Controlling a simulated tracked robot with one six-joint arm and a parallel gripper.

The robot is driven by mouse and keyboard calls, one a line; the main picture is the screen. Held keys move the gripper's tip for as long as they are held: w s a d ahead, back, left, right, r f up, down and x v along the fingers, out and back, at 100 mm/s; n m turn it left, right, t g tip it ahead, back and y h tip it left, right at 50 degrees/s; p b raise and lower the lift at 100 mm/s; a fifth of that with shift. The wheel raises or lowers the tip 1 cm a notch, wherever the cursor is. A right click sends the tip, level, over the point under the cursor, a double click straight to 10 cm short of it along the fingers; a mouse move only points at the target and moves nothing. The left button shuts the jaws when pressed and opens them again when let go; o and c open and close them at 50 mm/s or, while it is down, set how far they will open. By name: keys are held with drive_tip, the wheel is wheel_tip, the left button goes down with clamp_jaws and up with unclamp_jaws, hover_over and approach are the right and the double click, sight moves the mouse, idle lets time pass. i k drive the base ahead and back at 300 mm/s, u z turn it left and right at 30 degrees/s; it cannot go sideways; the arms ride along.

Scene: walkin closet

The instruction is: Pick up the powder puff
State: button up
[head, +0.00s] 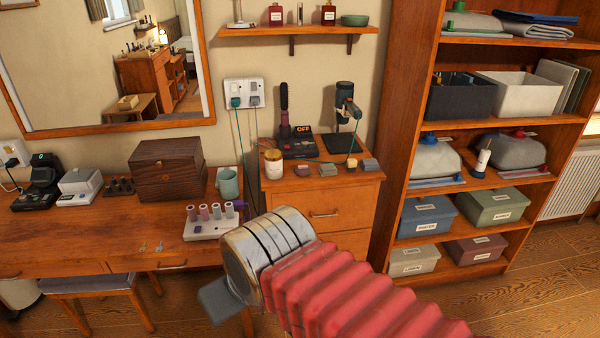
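I cannot single out the powder puff with certainty. My arm, with a red ribbed sleeve and metal wrist, reaches in from the lower right. My gripper (215,300) shows only as a grey piece beyond the wrist, in front of the desk and cabinet. Its fingertips are hidden, and nothing is seen held in it.
A dryer stand (345,120) and cables stand behind the blocks. A bookcase (395,120) rises right of the cabinet. A stool (88,283) is below the desk.

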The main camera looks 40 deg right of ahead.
sight(302, 170)
drive_tip(key=z, duration=0.1)
drive_tip(key=i, duration=1)
drive_tip(key=u, duration=0.1)
